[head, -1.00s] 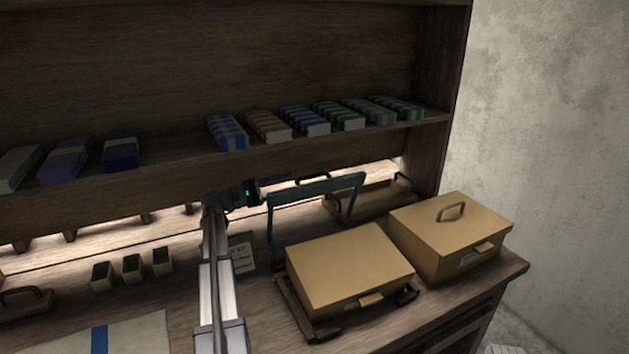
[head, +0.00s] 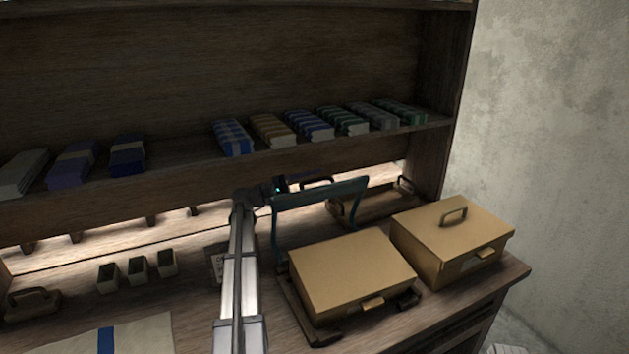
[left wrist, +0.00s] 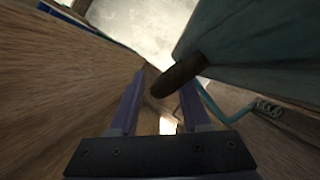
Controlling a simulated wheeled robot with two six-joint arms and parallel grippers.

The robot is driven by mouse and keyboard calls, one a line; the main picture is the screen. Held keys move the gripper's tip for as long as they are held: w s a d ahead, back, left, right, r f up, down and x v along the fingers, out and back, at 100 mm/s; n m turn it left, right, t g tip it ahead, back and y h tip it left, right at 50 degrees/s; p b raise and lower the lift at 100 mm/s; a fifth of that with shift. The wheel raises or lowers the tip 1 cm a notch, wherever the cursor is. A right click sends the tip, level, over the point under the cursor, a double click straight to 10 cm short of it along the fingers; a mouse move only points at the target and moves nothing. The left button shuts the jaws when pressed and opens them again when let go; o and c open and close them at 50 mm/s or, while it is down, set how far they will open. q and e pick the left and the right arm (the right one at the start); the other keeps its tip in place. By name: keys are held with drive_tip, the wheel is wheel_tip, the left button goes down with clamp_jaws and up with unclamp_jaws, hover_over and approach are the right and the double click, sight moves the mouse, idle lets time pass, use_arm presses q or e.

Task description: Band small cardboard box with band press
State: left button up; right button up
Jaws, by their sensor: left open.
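The band press has a raised teal frame (head: 320,193) hinged over a dark base (head: 298,309). A tan cardboard box (head: 350,272) lies flat in the press, under and in front of the frame. My left gripper (head: 302,180) is open beside the top left of the frame. In the left wrist view, a dark brown rounded grip (left wrist: 180,76) on the teal frame (left wrist: 232,42) reaches across in front of my purple fingers (left wrist: 162,108). I cannot tell whether they touch it. My right gripper is not in view.
A second tan box with a handle (head: 455,235) stands right of the press, near the bench edge. A wooden tray (head: 372,207) lies behind the press. Several folded cloth bundles (head: 308,126) line the shelf above. Small bins (head: 138,268) stand left of my arm.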

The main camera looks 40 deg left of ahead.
use_arm(q)
drive_tip(key=shift+c, duration=0.2)
clamp_jaws()
idle(1.1)
